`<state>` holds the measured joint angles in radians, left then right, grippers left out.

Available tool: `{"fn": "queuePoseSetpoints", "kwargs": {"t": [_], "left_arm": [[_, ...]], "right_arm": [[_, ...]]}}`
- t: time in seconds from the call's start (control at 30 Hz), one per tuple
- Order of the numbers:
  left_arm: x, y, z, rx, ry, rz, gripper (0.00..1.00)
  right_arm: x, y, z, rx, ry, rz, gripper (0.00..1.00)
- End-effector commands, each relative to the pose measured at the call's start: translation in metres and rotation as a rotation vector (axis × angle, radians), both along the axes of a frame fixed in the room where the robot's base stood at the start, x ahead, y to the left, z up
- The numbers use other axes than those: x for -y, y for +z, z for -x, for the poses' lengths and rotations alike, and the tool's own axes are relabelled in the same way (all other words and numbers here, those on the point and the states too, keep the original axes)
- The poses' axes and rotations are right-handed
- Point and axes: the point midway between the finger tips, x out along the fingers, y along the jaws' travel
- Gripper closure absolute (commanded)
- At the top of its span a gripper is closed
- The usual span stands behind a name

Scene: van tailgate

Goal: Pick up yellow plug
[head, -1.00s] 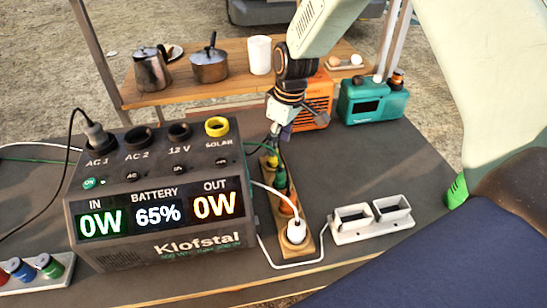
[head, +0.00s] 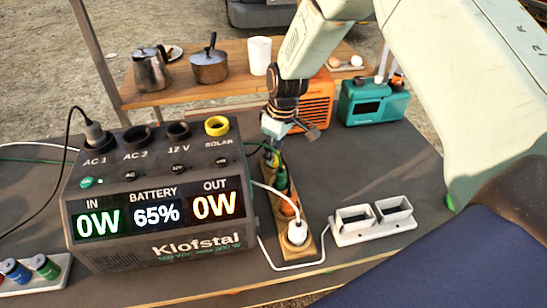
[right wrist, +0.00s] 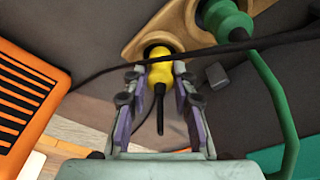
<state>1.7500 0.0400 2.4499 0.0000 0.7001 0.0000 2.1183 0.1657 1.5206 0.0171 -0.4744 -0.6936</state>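The yellow plug (right wrist: 158,70) sits in the far end hole of the wooden holder (right wrist: 122,40), its thin black cable trailing toward my wrist. My right gripper (right wrist: 160,72) has one finger on each side of it, the tips very close to its sides; I see no clear squeeze. In the head view my right gripper (head: 273,148) is low over the holder's far end and mostly hides the yellow plug. A green plug (right wrist: 222,18) stands in the neighbouring hole. My left gripper is not in view.
The Klofstal power station (head: 155,205) stands close left of the holder. A white plug (head: 297,232) sits at the holder's near end. A white double socket tray (head: 370,225) is to the right. An orange device (right wrist: 25,100) is near my gripper. Cables run around the holder.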

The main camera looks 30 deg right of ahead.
Motion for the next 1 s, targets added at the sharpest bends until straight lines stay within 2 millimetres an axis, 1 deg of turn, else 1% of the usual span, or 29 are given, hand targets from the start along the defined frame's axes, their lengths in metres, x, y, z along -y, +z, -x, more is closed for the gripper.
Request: {"fn": "queuePoseSetpoints", "kwargs": {"t": [0.03,0.23,0.47,0.57,0.67,0.9,1.0], "left_arm": [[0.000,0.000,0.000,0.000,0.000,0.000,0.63],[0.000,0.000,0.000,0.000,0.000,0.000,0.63],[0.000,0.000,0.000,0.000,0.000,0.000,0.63],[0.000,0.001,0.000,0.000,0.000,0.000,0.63],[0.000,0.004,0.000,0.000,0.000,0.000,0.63],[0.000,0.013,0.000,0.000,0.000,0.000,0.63],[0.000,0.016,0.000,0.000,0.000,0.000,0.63]], "right_arm": [[0.000,0.000,0.000,0.000,0.000,0.000,0.82],[0.000,0.000,0.000,0.000,0.000,0.000,0.99],[0.000,0.000,0.000,0.000,0.000,0.000,1.00],[0.000,0.004,0.000,0.001,0.000,-0.001,1.00],[0.000,0.018,-0.001,0.004,0.000,0.000,1.00],[0.000,0.066,-0.001,0.004,0.000,0.000,1.00],[0.000,0.082,0.000,0.002,0.001,0.000,1.00]]}}
